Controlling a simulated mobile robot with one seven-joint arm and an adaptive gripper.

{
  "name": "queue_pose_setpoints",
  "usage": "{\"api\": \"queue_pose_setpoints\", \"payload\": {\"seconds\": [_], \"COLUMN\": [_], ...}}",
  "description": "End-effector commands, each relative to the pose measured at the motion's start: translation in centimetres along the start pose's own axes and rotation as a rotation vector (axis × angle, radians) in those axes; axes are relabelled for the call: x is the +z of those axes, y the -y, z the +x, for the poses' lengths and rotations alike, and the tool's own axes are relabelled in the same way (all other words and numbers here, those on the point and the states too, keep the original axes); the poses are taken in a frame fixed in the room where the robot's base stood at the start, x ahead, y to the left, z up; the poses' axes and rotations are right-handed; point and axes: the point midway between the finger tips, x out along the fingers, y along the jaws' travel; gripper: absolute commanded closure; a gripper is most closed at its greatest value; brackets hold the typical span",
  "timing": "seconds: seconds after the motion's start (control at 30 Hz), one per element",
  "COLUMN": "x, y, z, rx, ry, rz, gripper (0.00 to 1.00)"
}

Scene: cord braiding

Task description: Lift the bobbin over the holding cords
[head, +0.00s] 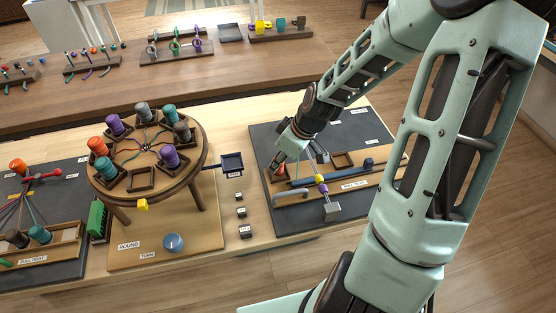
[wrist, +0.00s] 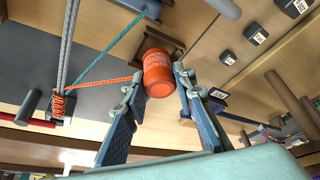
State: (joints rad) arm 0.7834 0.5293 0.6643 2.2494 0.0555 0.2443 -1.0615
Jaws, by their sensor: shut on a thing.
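In the wrist view my gripper (wrist: 157,82) is shut on the orange bobbin (wrist: 162,70), which sits between its two fingertips. A taut orange cord (wrist: 105,82) runs left from the bobbin to an orange wrapping beside a dark block (wrist: 58,108). Grey cords (wrist: 68,50) and a teal cord (wrist: 112,48) rise from the same spot and spread apart. In the head view my gripper (head: 281,167) is low over the left part of the right-hand dark board (head: 270,143), and its hand covers much of the cords.
A wooden rack (head: 386,180) with a blue bar and dark sockets lies on that board. A grey hanging weight (head: 331,210) is at its front. The round braiding stand (head: 130,207) with several bobbins is to the left. Small black blocks (head: 241,212) stand between them.

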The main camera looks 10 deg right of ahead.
Motion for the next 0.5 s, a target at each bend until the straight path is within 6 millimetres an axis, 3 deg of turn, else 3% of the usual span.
{"api": "queue_pose_setpoints", "payload": {"seconds": [0.5], "x": [0.42], "y": [0.01], "z": [1.03], "rx": [0.000], "ry": [0.000], "rz": [0.000], "gripper": [1.00]}}
